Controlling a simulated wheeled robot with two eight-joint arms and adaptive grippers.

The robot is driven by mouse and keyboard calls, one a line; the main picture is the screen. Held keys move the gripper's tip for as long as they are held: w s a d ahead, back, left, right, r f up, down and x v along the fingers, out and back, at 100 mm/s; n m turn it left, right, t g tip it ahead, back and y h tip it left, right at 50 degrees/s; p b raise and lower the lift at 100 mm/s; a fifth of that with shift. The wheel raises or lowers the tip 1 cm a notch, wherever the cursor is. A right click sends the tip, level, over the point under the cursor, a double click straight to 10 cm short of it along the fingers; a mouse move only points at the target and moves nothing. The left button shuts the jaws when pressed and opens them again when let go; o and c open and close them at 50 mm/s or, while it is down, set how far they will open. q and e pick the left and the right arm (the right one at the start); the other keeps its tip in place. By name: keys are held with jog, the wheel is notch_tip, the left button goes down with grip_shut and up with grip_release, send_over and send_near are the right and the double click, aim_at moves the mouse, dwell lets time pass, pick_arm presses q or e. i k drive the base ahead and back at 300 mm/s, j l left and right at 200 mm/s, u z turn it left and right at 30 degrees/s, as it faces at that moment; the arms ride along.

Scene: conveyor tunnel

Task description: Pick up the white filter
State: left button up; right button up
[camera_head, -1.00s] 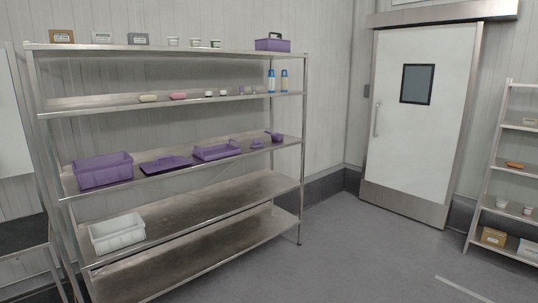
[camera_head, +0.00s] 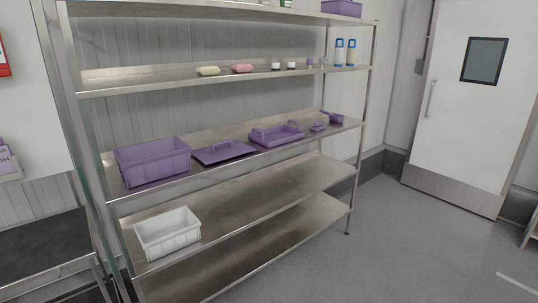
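No object is clearly recognisable as the white filter. A white open bin (camera_head: 168,240) stands at the left end of a lower shelf of the steel rack. Two small white pots with dark tops, one here (camera_head: 276,67) and one beside it (camera_head: 291,67), stand on an upper shelf. Neither of my grippers is in view.
The steel rack (camera_head: 270,186) also holds a purple crate (camera_head: 152,165), purple trays (camera_head: 277,137), two blue-topped bottles (camera_head: 339,54) and sponge-like blocks (camera_head: 241,69). A dark-topped table (camera_head: 38,245) stands at left. The grey floor (camera_head: 400,255) at right is clear.

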aim_at(338, 50)
jog(key=i+l+u, duration=0.1)
jog(key=i, duration=0.35)
jog(key=i+l, duration=0.2)
jog(key=i, duration=0.3)
jog(key=i+l+u, duration=0.15)
jog(key=i, duration=0.3)
